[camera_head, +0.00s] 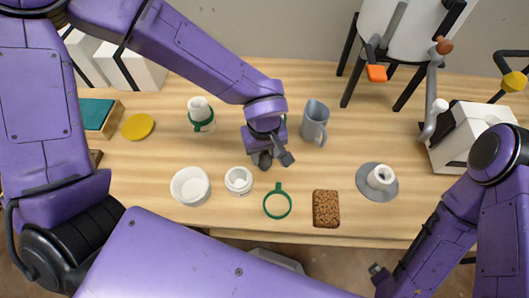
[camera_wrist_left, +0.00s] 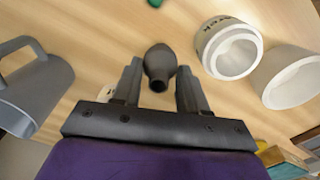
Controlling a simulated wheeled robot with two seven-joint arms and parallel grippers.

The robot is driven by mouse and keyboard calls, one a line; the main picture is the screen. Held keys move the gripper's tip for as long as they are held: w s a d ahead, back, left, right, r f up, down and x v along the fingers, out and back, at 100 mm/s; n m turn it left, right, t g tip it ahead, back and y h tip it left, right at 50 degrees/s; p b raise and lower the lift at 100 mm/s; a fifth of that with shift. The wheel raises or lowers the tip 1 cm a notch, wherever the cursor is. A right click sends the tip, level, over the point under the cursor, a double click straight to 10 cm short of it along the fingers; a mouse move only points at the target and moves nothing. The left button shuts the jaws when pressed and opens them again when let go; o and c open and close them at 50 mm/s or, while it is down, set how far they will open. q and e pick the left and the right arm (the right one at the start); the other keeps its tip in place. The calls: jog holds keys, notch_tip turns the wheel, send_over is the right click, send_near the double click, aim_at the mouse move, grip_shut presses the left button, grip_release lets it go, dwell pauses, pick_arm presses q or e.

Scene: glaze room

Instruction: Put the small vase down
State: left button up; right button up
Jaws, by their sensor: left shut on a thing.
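The small vase (camera_wrist_left: 158,66) is dark grey with a round body and a narrow neck. In the left wrist view it sits between the two fingers of my left gripper (camera_wrist_left: 161,88), which is shut on it. In the head view my left gripper (camera_head: 268,158) is over the middle of the table (camera_head: 150,165), and the vase is mostly hidden by the fingers. I cannot tell whether the vase's base touches the wood. My right gripper (camera_head: 378,272) shows only as a dark tip at the table's front edge; its jaws cannot be made out.
In front lie a green ring (camera_head: 267,210) and a brown speckled mat (camera_head: 326,208). A grey saucer (camera_head: 365,188) is right.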

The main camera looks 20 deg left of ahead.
pick_arm(q)
jog(key=shift+w+f, duration=0.15)
jog(key=shift+f, duration=0.15)
jog(key=o, duration=0.9)
jog(key=shift+f, duration=0.1)
